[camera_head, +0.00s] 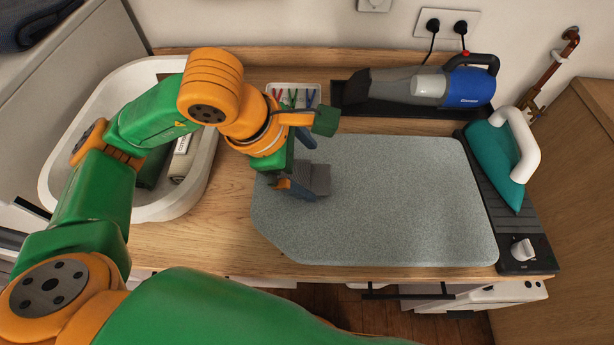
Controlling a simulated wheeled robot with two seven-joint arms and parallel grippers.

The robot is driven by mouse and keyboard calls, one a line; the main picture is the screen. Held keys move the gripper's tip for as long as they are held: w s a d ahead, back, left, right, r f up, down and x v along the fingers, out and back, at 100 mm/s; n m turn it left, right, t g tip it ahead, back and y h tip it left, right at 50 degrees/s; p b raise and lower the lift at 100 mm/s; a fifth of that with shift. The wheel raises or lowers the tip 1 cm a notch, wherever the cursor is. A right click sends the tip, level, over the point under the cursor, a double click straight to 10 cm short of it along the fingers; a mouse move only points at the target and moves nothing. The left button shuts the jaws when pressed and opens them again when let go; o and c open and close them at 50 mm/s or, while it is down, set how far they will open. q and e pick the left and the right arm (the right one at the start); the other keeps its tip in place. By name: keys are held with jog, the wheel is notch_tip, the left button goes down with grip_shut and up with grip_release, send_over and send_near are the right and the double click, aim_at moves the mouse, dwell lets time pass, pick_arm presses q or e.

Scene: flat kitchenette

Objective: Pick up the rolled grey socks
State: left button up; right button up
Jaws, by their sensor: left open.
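The rolled grey socks (317,179) lie on the left part of the grey-green mat (400,200), partly hidden by my left gripper. My left gripper (304,166) is open and is right at the socks, with one dark finger on the far side and one on the near side. I cannot tell whether the fingers touch the socks. My right gripper is not in view.
A white tub (62,160) with items in it stands at the left, under my left arm. A small tray of coloured pegs (293,97) and a handheld vacuum (425,84) are at the back. A teal iron (497,160) stands at the right. The mat's middle and right are clear.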

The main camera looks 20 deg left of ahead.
aim_at(312, 172)
pick_arm(q)
jog(key=x, duration=0.2)
jog(key=p+x, duration=0.1)
jog(key=x, duration=0.2)
jog(key=shift+w+a, duration=0.1)
jog(key=shift+a, duration=0.15)
jog(key=c, duration=1.1)
